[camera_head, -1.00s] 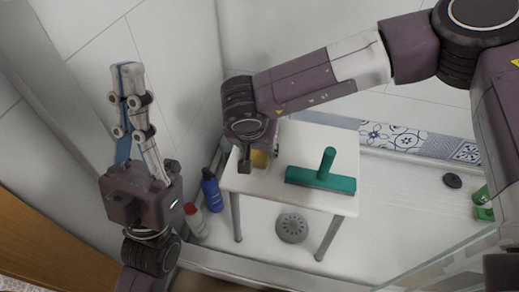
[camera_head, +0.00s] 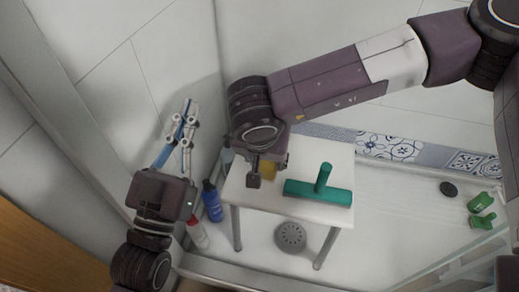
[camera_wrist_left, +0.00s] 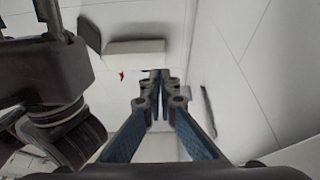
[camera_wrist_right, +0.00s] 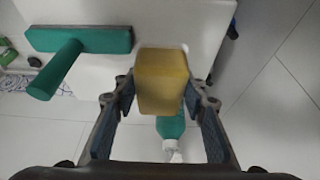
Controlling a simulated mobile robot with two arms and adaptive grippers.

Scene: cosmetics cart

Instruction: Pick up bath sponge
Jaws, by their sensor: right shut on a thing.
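The yellow bath sponge (camera_wrist_right: 162,80) is between the fingers of my right gripper (camera_wrist_right: 160,95) in the right wrist view. That gripper is shut on it. In the head view the sponge (camera_head: 268,172) shows only in part behind my right gripper (camera_head: 262,172), over the left part of the white table (camera_head: 300,208). Whether it still touches the tabletop is hard to tell. My left gripper (camera_head: 186,118) points up near the wall, away from the table. In the left wrist view its fingertips (camera_wrist_left: 160,82) are together with nothing between them.
A green squeegee (camera_head: 318,190) lies on the table right of the sponge. A blue bottle (camera_head: 212,201) and a white-and-red bottle (camera_head: 197,234) stand on the floor at left. Green items (camera_head: 482,210) and a black disc (camera_head: 449,189) lie at right.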

